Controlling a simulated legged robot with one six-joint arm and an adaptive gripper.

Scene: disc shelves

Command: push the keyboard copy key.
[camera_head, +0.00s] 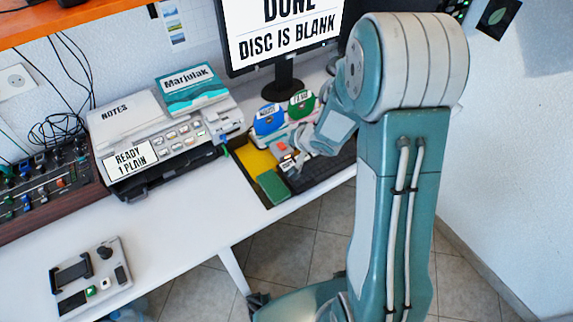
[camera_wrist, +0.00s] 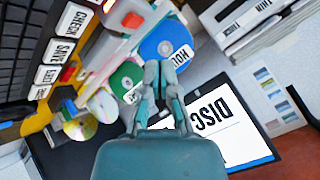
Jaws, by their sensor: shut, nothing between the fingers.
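The dark keyboard (camera_head: 325,172) lies on the desk below the monitor, partly hidden by my arm. In the wrist view the keyboard (camera_wrist: 18,45) fills the left edge, with white labelled keys along its side. A CHECK key (camera_wrist: 72,18) and a SAVE key (camera_wrist: 60,50) are readable; smaller keys (camera_wrist: 42,82) below them are too small to read surely, so I cannot tell which is the copy key. My gripper (camera_wrist: 160,68) is shut and empty, to the right of these keys in the wrist view and apart from them. In the head view my gripper (camera_head: 303,138) is near the keyboard's far left end.
A blue disc (camera_head: 268,120) and a green disc (camera_head: 302,104) stand behind the keyboard. The monitor (camera_head: 282,30) reads "DONE DISC IS BLANK". A printer (camera_head: 170,150) reading "READY 1 PLAIN" stands left. The desk's front left is clear beside a small control panel (camera_head: 92,275).

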